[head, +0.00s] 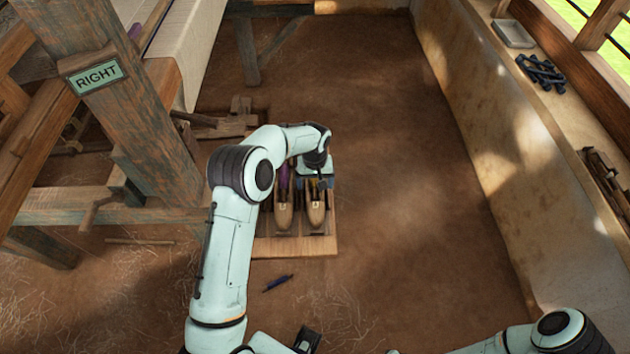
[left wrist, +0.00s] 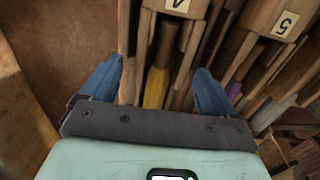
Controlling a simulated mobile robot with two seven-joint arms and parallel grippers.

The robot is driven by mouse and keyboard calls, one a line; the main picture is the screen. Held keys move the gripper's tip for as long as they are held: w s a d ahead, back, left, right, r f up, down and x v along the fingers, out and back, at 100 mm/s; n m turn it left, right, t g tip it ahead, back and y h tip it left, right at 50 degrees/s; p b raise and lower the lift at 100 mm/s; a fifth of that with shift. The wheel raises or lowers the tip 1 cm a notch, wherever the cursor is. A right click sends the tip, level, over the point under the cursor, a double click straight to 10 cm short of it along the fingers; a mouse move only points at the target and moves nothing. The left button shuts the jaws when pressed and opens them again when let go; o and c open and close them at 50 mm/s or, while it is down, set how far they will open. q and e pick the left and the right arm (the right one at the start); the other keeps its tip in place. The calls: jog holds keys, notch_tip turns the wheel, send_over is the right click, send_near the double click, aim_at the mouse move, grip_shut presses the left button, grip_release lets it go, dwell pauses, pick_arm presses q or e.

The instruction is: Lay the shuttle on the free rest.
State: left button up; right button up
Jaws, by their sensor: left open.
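Wooden shuttles lie side by side on a wooden rack board (head: 300,246) on the floor, with the left shuttle (head: 283,216) and the right shuttle (head: 316,214) showing their near ends in the head view. My left gripper (left wrist: 157,88) is open, with a blue finger on each side of a shuttle labelled 4 (left wrist: 176,6) that carries a yellow bobbin (left wrist: 155,88). A shuttle labelled 5 (left wrist: 286,20) lies to its right, with purple thread (left wrist: 234,90) near it. I cannot tell whether the fingers touch wood. My left arm hides much of the rack, and no free rest is clear.
The loom post with the RIGHT sign (head: 97,77) and its beams stand at the left. A ledge with a tray (head: 513,34) runs along the right wall. Floor right of the rack is clear.

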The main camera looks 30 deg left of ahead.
pick_arm(q)
notch_tip(320, 180, up, 8)
jog(key=p, duration=0.3)
pick_arm(e)
jog(key=w+r, duration=0.1)
jog(key=r, duration=0.1)
jog(key=w+r, duration=0.1)
jog(key=r, duration=0.1)
jog(key=shift+w, duration=0.3)
